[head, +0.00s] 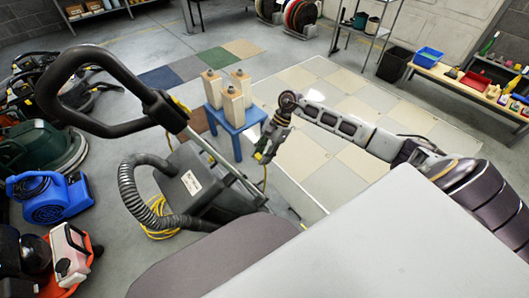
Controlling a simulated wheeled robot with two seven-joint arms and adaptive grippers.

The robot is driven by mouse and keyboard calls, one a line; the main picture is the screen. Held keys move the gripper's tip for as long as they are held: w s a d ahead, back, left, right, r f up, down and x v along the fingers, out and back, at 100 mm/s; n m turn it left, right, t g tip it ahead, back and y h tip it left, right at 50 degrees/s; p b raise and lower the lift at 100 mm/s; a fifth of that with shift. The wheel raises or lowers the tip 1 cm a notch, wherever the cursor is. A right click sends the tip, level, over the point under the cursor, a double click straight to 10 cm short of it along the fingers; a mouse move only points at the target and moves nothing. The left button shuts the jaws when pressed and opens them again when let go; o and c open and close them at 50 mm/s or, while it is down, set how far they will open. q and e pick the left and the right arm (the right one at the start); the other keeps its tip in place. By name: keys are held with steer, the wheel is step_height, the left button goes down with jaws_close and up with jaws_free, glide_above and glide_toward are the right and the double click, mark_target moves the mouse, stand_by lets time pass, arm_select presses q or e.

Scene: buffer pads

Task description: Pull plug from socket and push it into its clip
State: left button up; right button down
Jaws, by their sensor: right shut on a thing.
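My right gripper (264,154) is at the middle of the head view, pointing down beside the small blue table. It is shut on what looks like the plug; the fingers mostly hide it. A thin yellow cord hangs just below the fingers. The floor machine (190,185) stands to the left of the gripper, with a black loop handle (105,55), a ribbed grey hose and a yellow cord (160,232) coiled at its side. I cannot make out the socket or the clip. My left gripper is out of view.
The blue table (237,128) with several cream bottles (233,105) stands behind the gripper. A blue blower (45,197) and other machines line the left. A wooden bench (470,88) with goods is at right. Pale floor tiles (330,125) lie clear behind my right arm.

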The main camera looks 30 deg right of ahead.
steer(key=shift+s+a+f+p, duration=0.1)
steer(key=shift+a+f+p, duration=0.15)
steer(key=shift+a, duration=0.5)
steer(key=shift+s+a+f+p, duration=0.1)
steer(key=shift+a+f, duration=0.1)
steer(key=shift+a, duration=0.5)
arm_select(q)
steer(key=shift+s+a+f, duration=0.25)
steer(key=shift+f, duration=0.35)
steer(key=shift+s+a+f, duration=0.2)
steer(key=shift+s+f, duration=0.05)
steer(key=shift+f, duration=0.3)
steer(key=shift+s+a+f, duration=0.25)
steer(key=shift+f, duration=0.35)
arm_select(e)
steer(key=shift+s+a+f, duration=0.1)
steer(key=shift+a+f, duration=0.15)
steer(key=shift+a, duration=0.3)
steer(key=shift+s+a+f, duration=0.1)
steer(key=shift+a+f, duration=0.15)
steer(key=shift+a, duration=0.3)
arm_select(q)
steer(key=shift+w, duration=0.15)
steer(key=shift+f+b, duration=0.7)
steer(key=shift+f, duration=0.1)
arm_select(e)
steer(key=shift+a+f, duration=0.1)
steer(key=shift+a, duration=0.35)
steer(key=shift+a+f, duration=0.1)
steer(key=shift+a, duration=0.1)
